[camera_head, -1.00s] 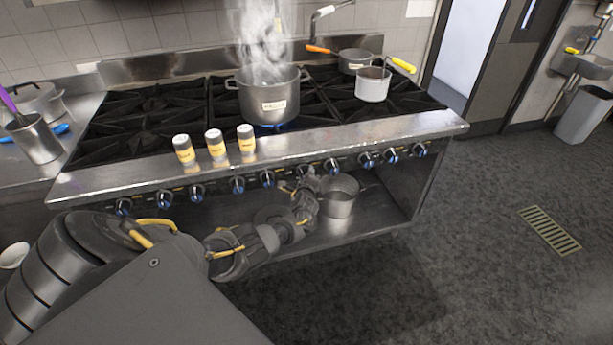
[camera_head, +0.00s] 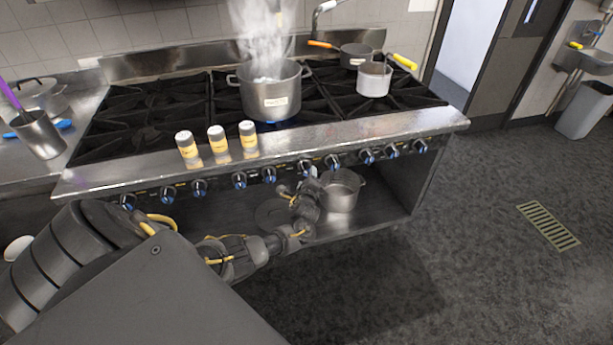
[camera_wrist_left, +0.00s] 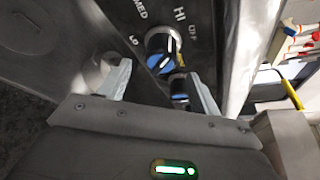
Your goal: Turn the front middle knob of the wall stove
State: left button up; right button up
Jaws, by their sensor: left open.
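The wall stove (camera_head: 330,129) has a row of black and blue knobs along its front panel. My left gripper (camera_head: 312,173) is small in the head view, just below and in front of a middle knob (camera_head: 304,166). In the left wrist view, my left gripper (camera_wrist_left: 159,70) is open, with pale fingers spread apart. A black and blue knob (camera_wrist_left: 160,50) lies ahead between the fingertips, beside the marks LO, MED, HI and OFF. It looks ungripped; I cannot tell if a finger touches it. A second knob (camera_wrist_left: 179,88) shows near the right finger. My right gripper is out of view.
A steaming pot (camera_head: 270,92) stands on the burners, with smaller pans (camera_head: 373,80) to its right. Three yellow-labelled shakers (camera_head: 217,140) stand on the stove's front ledge. A pot (camera_head: 341,190) sits on the shelf below, close behind my wrist. The floor at right is clear.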

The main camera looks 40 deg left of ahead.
pick_arm(q)
jog(key=shift+v, duration=2.75)
jog(key=s+d+f+n+g+h, duration=0.25)
jog(key=s+d+f+n, duration=0.35)
jog(key=f, duration=0.7)
jog(key=s+d+f+n+g+h, duration=0.25)
jog(key=s+f+n, duration=0.25)
jog(key=s+f, duration=0.55)
jog(key=s+d+f+n+g+h, duration=0.1)
jog(key=s+f, duration=0.4)
jog(key=s, duration=0.7)
jog(key=s+d+f+n+g+h, duration=0.1)
jog(key=s+d+f+g, duration=0.2)
jog(key=s, duration=0.9)
jog(key=s+d+f+n+g+h, duration=0.1)
jog(key=s+d+f, duration=0.5)
jog(key=s, duration=0.7)
jog(key=shift+f+n+g+h, duration=0.45)
jog(key=shift+f+g, duration=0.25)
jog(key=shift+f, duration=0.25)
